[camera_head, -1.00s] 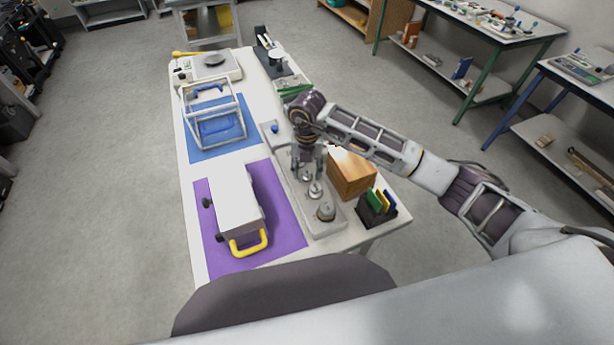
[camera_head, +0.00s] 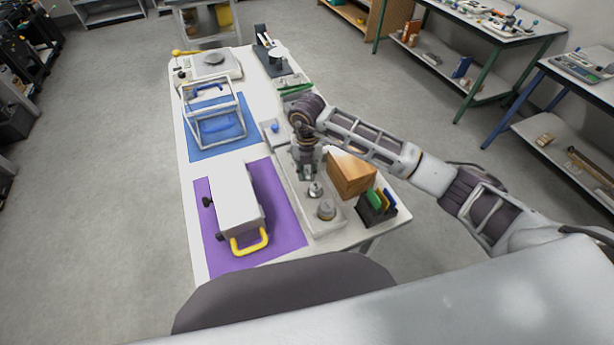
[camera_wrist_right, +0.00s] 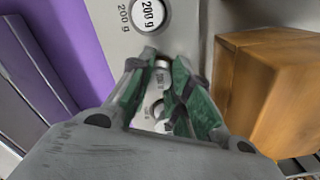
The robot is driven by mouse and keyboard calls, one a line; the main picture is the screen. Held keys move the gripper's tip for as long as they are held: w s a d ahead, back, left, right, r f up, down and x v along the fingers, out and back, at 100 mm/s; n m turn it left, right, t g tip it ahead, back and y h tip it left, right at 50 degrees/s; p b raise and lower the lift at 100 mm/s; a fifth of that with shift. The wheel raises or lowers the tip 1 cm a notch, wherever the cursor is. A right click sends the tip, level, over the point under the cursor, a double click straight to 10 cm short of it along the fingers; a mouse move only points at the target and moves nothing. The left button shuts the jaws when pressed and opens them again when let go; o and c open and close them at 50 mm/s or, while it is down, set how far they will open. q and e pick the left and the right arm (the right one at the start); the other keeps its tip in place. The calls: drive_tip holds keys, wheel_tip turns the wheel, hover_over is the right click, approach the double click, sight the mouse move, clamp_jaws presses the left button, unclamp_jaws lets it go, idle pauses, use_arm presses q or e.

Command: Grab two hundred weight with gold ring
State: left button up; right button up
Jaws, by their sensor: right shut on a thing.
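My right gripper (camera_head: 305,176) is low over the grey weight tray (camera_head: 328,230), its green-padded fingers shut on a small metal weight. In the right wrist view the gripper (camera_wrist_right: 163,72) has this weight (camera_wrist_right: 162,64) between its fingertips; its marking cannot be read and no gold ring can be made out. A weight marked 200 g (camera_wrist_right: 149,13) stands at the top of that view, apart from the fingers, beside a 200 g label. Another round weight (camera_wrist_right: 158,108) shows partly between the fingers. In the head view, a weight (camera_head: 315,190) and a larger one (camera_head: 326,210) stand nearer me.
A wooden block (camera_head: 352,175) stands close to the right of the gripper. A black holder with coloured cards (camera_head: 376,212) is nearer me. A white box with a yellow handle (camera_head: 235,200) sits on the purple mat (camera_head: 285,215). A clear-sided frame (camera_head: 213,110) stands farther left.

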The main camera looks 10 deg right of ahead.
sight(306, 171)
use_arm(q)
drive_tip(key=shift+d, duration=0.1)
use_arm(e)
drive_tip(key=shift+r, duration=0.1)
clamp_jaws()
drive_tip(key=shift+r, duration=0.5)
wheel_tip(306, 171, up, 8)
drive_tip(key=shift+f+b, duration=0.15)
drive_tip(key=shift+b, duration=0.4)
use_arm(q)
drive_tip(key=shift+w+a+f, duration=0.25)
drive_tip(key=shift+a+f, duration=0.15)
drive_tip(key=shift+f, duration=0.15)
use_arm(e)
drive_tip(key=shift+r, duration=0.6)
use_arm(q)
drive_tip(key=shift+s, duration=0.1)
use_arm(e)
drive_tip(key=shift+a, duration=0.15)
